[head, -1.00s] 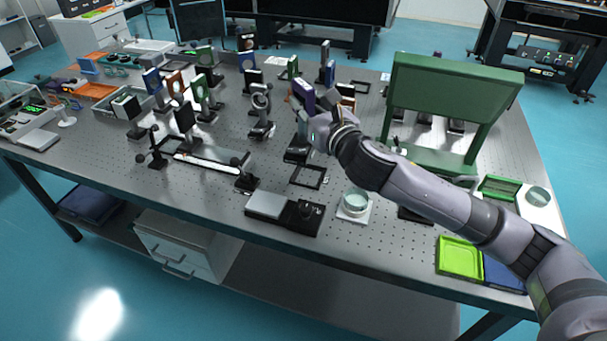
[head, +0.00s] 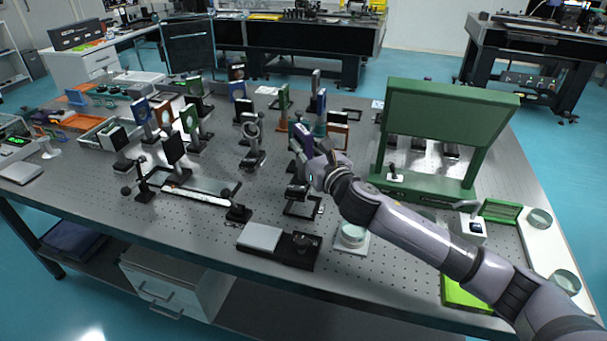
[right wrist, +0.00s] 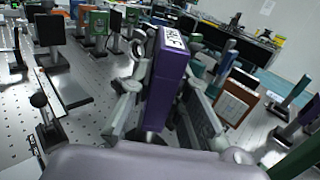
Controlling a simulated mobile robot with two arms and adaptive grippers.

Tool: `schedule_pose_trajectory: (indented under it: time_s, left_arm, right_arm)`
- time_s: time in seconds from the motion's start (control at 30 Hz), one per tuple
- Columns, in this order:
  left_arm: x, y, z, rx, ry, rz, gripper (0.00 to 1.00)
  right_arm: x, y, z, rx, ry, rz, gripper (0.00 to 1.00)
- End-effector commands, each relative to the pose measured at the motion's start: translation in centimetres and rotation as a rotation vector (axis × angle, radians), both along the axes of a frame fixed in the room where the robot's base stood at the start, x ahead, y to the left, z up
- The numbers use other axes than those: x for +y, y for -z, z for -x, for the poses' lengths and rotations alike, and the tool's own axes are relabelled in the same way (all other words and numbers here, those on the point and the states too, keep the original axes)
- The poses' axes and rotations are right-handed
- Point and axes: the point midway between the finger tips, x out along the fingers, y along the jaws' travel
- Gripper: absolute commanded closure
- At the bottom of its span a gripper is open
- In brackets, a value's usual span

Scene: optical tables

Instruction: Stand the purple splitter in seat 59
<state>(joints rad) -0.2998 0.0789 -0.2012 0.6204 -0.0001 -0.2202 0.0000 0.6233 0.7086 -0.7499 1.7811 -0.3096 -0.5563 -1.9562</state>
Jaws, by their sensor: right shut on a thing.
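The purple splitter (head: 303,139) stands upright in my right gripper (head: 312,163). In the right wrist view the purple plate (right wrist: 172,85), with a white label on its top edge, is between the two fingers (right wrist: 163,105). Its dark base (head: 297,188) is at the back edge of a black square frame (head: 303,207) on the perforated table. Whether the base touches the table or hovers cannot be told. I cannot read a seat number on this frame. My left gripper is not in view.
A green stand (head: 452,110) rises to the right. Several mounted optics, including a ring mount (head: 253,145), stand to the left and behind.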

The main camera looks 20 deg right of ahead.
Motion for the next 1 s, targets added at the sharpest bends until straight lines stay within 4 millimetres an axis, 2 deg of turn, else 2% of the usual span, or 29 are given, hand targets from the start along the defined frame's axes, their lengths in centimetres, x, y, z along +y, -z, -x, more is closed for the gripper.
schedule_pose_trajectory:
  time_s: [0.1, 0.37, 0.57, 0.97, 1.0]
  left_arm:
    - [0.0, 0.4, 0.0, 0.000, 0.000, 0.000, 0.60]
    - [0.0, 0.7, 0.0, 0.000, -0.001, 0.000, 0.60]
    - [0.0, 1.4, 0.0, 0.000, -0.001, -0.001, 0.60]
    - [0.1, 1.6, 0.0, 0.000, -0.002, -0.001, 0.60]
    - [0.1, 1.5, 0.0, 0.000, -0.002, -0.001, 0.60]
  right_arm:
    - [0.0, 1.9, 0.0, -0.003, 0.000, -0.003, 1.00]
    - [0.0, 3.6, 0.0, -0.004, -0.001, -0.003, 1.00]
    - [0.1, 6.6, 0.0, -0.002, -0.001, -0.005, 1.00]
    - [0.0, 7.2, 0.0, -0.005, -0.001, -0.001, 1.00]
    - [0.0, 7.3, 0.0, -0.001, 0.000, 0.000, 0.82]
